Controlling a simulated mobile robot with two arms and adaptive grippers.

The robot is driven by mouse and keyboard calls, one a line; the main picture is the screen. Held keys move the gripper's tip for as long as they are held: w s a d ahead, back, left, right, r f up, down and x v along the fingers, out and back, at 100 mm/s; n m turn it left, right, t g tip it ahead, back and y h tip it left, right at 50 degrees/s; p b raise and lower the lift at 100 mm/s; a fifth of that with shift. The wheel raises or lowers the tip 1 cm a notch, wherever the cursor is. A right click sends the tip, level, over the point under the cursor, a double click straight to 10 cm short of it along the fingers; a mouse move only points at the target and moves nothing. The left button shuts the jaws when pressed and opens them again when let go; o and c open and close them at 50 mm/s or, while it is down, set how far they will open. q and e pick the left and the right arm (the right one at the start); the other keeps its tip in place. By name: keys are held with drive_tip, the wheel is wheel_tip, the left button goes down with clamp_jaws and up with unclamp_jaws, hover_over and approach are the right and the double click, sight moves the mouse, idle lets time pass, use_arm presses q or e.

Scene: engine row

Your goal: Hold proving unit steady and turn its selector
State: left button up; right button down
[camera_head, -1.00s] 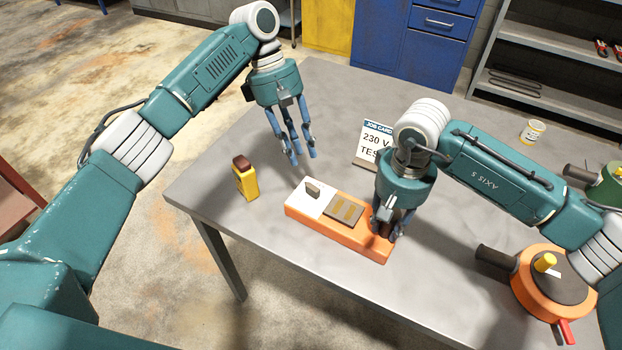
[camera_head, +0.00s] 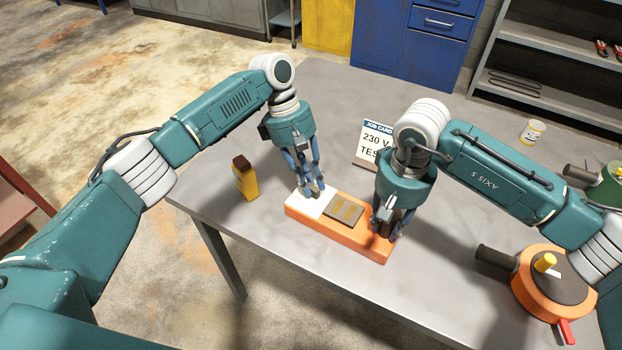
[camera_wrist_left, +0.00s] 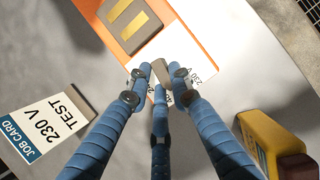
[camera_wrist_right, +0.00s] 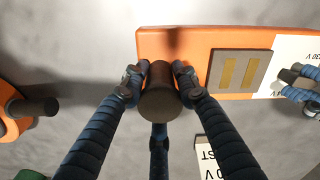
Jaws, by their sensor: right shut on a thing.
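The proving unit (camera_head: 360,238) is a long orange block on the table, with a white panel (camera_head: 309,205) at its left end and a brown plate with two brass strips (camera_head: 345,211) beside it. My left gripper (camera_head: 312,190) is over the white panel, its fingers open around the small grey selector (camera_wrist_left: 162,73), seen between the fingertips in the left wrist view. The head view hides the selector behind these fingers. My right gripper (camera_head: 389,228) is shut on a dark upright cylindrical grip (camera_wrist_right: 159,98) at the unit's right end.
A yellow tester with a brown top (camera_head: 246,180) stands left of the unit. A job card (camera_head: 372,143) reading 230 V TEST stands behind it. A round orange device (camera_head: 540,295) with a red lever and a small tub (camera_head: 532,131) are at the right. The table front is clear.

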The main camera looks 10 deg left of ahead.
use_arm(q)
clamp_jaws()
drive_tip(key=shift+m, duration=0.3)
drive_tip(key=m, duration=0.1)
drive_tip(key=m+g+y, duration=0.1)
drive_tip(key=m, duration=0.1)
drive_tip(key=shift+w+d, duration=0.15)
drive_tip(key=shift+d, duration=0.2)
drive_tip(key=shift+d+m+g+y, duration=0.1)
drive_tip(key=shift+m+g+y, duration=0.45)
drive_tip(key=shift+m, duration=1.55)
drive_tip(key=o, duration=0.6)
unclamp_jaws()
drive_tip(key=shift+r, duration=0.1)
